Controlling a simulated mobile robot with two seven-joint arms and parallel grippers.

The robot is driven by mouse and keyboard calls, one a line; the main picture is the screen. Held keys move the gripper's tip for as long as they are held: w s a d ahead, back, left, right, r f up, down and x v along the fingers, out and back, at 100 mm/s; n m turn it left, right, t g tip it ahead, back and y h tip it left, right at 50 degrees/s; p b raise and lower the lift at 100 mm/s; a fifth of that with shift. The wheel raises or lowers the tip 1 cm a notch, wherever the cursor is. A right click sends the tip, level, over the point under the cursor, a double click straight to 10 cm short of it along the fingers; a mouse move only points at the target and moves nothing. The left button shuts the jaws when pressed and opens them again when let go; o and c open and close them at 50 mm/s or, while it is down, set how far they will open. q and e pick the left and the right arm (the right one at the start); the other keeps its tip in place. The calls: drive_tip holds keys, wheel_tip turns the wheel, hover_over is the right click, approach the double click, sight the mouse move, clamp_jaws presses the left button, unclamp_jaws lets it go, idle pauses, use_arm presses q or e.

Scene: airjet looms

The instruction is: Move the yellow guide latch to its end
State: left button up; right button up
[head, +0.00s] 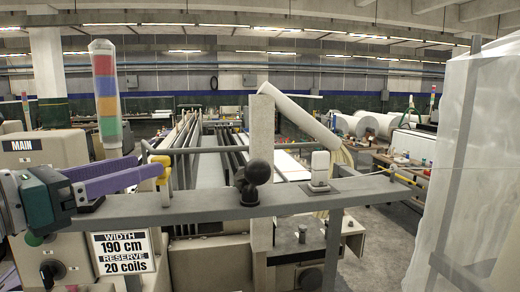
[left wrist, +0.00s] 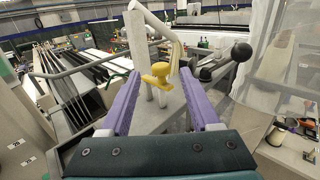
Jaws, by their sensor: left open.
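The yellow guide latch (head: 161,171) sits near the left end of a long grey horizontal rail (head: 215,207) in the head view. In the left wrist view the yellow latch (left wrist: 158,76) stands ahead, framed between the fingertips. My left gripper (head: 148,172) comes in from the left with its two purple fingers spread toward the latch. In the left wrist view the fingers of the left gripper (left wrist: 159,80) are wide apart, one on each side of the latch, with visible gaps. Whether the tips reach around it is hard to tell. My right gripper is not in view.
A black ball knob (head: 258,172) and a white block (head: 320,168) stand on the rail to the right of the latch. A striped signal tower (head: 106,92) rises behind my left gripper. A pale translucent sheet (head: 465,160) hangs at the right.

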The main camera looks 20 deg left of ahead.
sight(168, 158)
use_arm(q)
drive_tip(key=p+x, duration=0.1)
drive_tip(key=x, duration=0.7)
drive_tip(key=shift+d, duration=0.1)
clamp_jaws()
idle(0.5)
